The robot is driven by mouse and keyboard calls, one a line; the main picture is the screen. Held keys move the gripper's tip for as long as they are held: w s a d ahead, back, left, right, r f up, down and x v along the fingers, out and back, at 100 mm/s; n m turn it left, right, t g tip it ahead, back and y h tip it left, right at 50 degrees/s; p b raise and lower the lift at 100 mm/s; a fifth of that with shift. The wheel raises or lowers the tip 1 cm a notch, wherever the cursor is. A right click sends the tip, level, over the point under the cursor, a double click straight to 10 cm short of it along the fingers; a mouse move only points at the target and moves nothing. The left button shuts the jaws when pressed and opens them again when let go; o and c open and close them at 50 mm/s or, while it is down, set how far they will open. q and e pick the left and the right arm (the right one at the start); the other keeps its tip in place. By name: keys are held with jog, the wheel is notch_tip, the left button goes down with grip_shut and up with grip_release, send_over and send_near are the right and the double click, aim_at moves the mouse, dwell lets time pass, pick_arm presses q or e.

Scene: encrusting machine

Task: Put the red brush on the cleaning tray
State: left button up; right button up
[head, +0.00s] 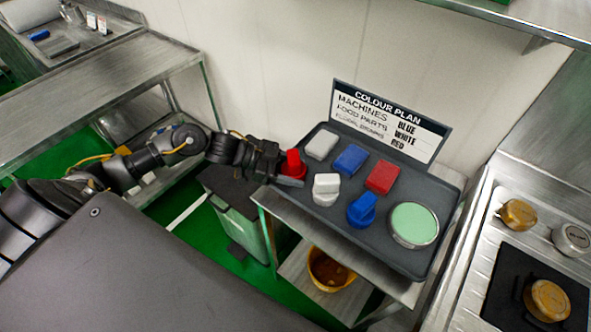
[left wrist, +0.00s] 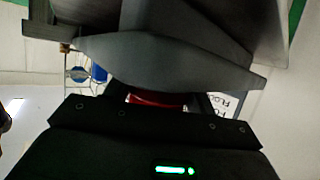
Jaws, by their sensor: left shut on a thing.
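The red brush (head: 293,163) is at the left edge of the dark grey cleaning tray (head: 424,183) in the head view. My left gripper (head: 284,176) reaches in from the left and is shut on it. I cannot tell whether the brush touches the tray. In the left wrist view only a strip of the red brush (left wrist: 156,100) shows between the dark gripper parts. The tray also holds a white brush (head: 326,189), a blue brush (head: 362,210) and white, blue and red (head: 382,177) pads. My right gripper is not in view.
A round green-topped tin (head: 414,224) stands at the tray's right end. A colour plan sign (head: 388,121) stands behind the tray. A grey bin (head: 235,205) is below my left arm. A yellow bowl (head: 331,270) sits on the lower shelf. A steel counter is at right.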

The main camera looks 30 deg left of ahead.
pick_arm(q)
jog(key=shift+f, duration=0.15)
jog(key=shift+f, duration=0.2)
jog(key=o, duration=1.1)
jog(key=shift+o, duration=0.2)
jog(key=shift+r, duration=0.15)
jog(key=b+v, duration=0.2)
jog(key=v, duration=1)
